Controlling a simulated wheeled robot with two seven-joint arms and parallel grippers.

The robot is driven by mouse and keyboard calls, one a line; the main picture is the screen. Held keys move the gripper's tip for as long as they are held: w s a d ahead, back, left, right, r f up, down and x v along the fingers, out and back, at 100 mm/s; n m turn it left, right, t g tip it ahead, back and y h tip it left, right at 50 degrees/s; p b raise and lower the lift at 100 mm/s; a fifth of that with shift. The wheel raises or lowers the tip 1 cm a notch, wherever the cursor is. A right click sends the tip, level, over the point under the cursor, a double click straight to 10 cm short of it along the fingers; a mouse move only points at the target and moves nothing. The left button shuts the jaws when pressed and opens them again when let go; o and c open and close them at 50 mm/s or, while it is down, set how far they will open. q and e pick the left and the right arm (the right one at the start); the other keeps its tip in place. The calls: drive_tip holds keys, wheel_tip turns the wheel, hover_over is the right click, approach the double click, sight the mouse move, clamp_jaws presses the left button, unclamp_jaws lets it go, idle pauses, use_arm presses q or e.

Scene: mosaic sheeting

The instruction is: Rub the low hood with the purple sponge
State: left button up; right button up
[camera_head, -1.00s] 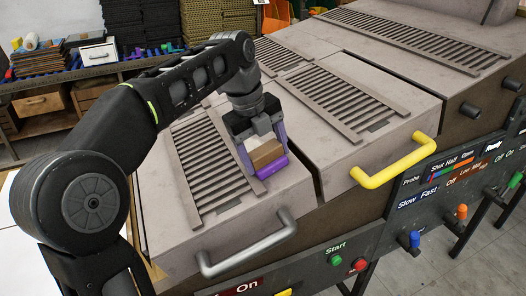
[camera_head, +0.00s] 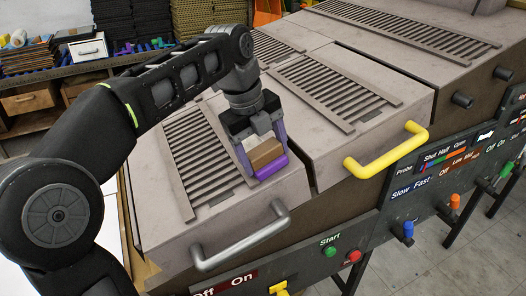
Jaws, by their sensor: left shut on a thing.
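The low hood (camera_head: 166,222) is a grey panel at the front left with a slatted vent and a silver handle (camera_head: 240,247). My left gripper (camera_head: 262,155) is over its right part, shut on the purple sponge (camera_head: 273,167), which has a tan block on top. The sponge is at the hood's upper face, right of the vent slats and behind the handle; whether it touches the surface is hard to tell. My left arm hides part of the hood's far left side. My right gripper is not in view.
A taller hood with a yellow handle (camera_head: 386,153) stands to the right, across a gap. Below are a green Start button (camera_head: 329,252), a red button (camera_head: 353,256) and several coloured knobs. A shelf with stacked items is behind.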

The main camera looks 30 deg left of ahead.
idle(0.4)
use_arm(q)
drive_tip(key=shift+w+a+r+p, duration=0.1)
drive_tip(key=shift+w+a+p, duration=0.05)
drive_tip(key=shift+a+p, duration=0.15)
drive_tip(key=shift+w+a+p, duration=0.6)
drive_tip(key=shift+w+a, duration=0.05)
drive_tip(key=shift+a, duration=0.15)
drive_tip(key=shift+w+a+f, duration=0.15)
drive_tip(key=shift+a+f, duration=0.05)
drive_tip(key=shift+a, duration=0.05)
